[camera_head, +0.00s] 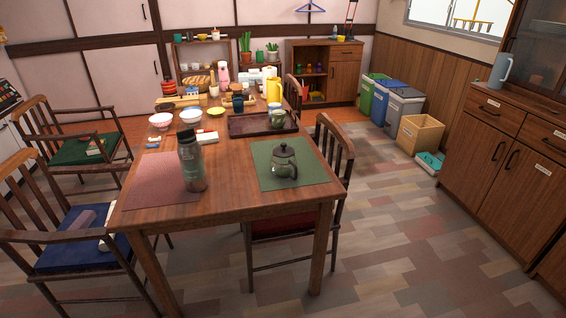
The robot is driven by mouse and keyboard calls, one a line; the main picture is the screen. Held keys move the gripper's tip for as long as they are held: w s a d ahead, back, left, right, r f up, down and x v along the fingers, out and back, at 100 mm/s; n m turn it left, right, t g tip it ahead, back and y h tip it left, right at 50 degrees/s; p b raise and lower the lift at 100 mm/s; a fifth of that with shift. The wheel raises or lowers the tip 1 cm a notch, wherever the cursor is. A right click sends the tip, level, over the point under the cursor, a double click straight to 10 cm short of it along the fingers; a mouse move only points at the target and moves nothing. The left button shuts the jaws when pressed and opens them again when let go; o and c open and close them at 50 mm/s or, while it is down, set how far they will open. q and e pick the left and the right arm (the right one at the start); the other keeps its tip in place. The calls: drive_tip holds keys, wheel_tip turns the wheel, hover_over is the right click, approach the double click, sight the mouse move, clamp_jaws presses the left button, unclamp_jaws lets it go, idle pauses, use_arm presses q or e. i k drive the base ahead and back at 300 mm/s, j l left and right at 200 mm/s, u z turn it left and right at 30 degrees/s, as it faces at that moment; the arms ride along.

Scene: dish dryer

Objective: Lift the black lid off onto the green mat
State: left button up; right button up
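A dark, glassy teapot (284,165) stands upright on the green mat (262,180), at the near right of the wooden table. Its black lid (284,148) sits on top of it. Bare green mat shows around the pot, mostly to its left and front. A tall grey-green bottle (192,172) with a dark cap stands on the pinkish mat (155,185) to the left. Neither of my grippers is in view.
A dark tray (250,127) with a green cup (277,117) lies behind the green mat. Bowls, a yellow pitcher (273,91) and small items crowd the table's far half. A chair (335,150) stands close at the table's right edge. Bare tabletop lies between the mats.

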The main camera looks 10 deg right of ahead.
sight(283, 151)
drive_tip(key=i+l+u, duration=0.2)
drive_tip(key=i+l, duration=0.15)
drive_tip(key=i+l+u, duration=0.15)
drive_tip(key=i+l, duration=0.2)
drive_tip(key=l, duration=0.2)
